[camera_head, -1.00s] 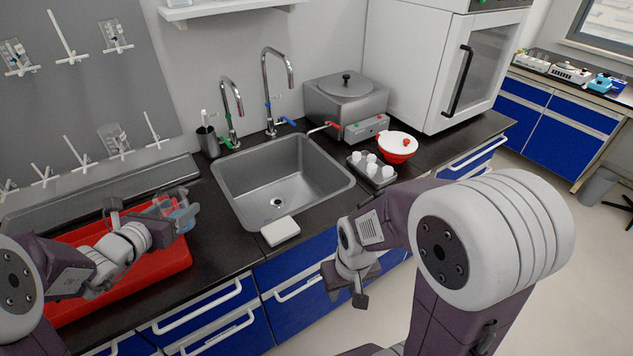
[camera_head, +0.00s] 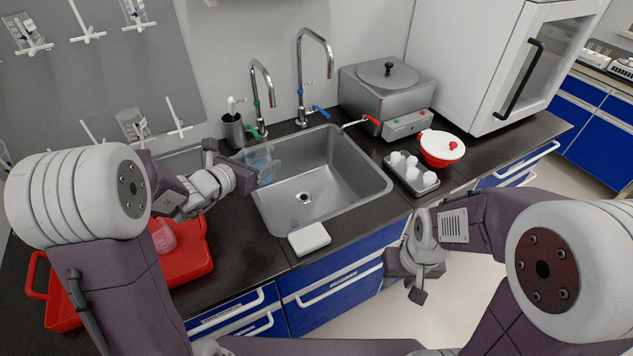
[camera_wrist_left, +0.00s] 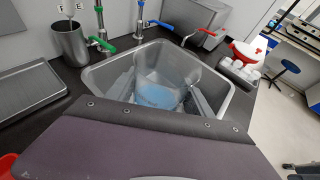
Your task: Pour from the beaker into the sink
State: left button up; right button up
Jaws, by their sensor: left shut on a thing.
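The beaker (camera_head: 261,162) is clear glass with blue liquid, and my left gripper (camera_head: 250,163) is shut on it. In the head view it is at the left rim of the sink, partly over the basin. In the left wrist view the beaker (camera_wrist_left: 158,90) shows between the fingers with the sink behind it, the blue liquid low inside. The steel sink (camera_head: 350,192) is set in the dark counter; its basin (camera_wrist_left: 221,93) also shows in the left wrist view. My right gripper (camera_head: 408,277) hangs in front of the counter, away from the beaker; its finger gap is unclear.
Two taps (camera_head: 258,95) stand behind the sink, beside a metal cup (camera_head: 234,130). A white block (camera_head: 309,238) lies at the front rim. A red tray (camera_head: 190,262) is left; a steel bath (camera_head: 385,100), a red pot (camera_head: 441,147) and a rack (camera_head: 413,175) are right.

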aim_at(254, 149)
pick_arm(q)
jog(key=shift+s+f, duration=0.1)
jog(key=shift+f, duration=0.1)
jog(key=shift+w+r, duration=0.45)
jog(key=shift+r, duration=0.3)
jog(key=w+b, duration=0.2)
jog(key=w, duration=0.1)
jog(key=shift+w+a, duration=0.2)
jog(key=shift+a, duration=0.2)
jog(key=w+a+f+b, duration=0.1)
jog(key=w+f+b, duration=0.1)
jog(key=w+b, duration=0.5)
notch_tip(254, 149, down, 10)
jog(key=b, duration=0.9)
jog(key=shift+s, duration=0.1)
jog(key=shift+f, duration=0.1)
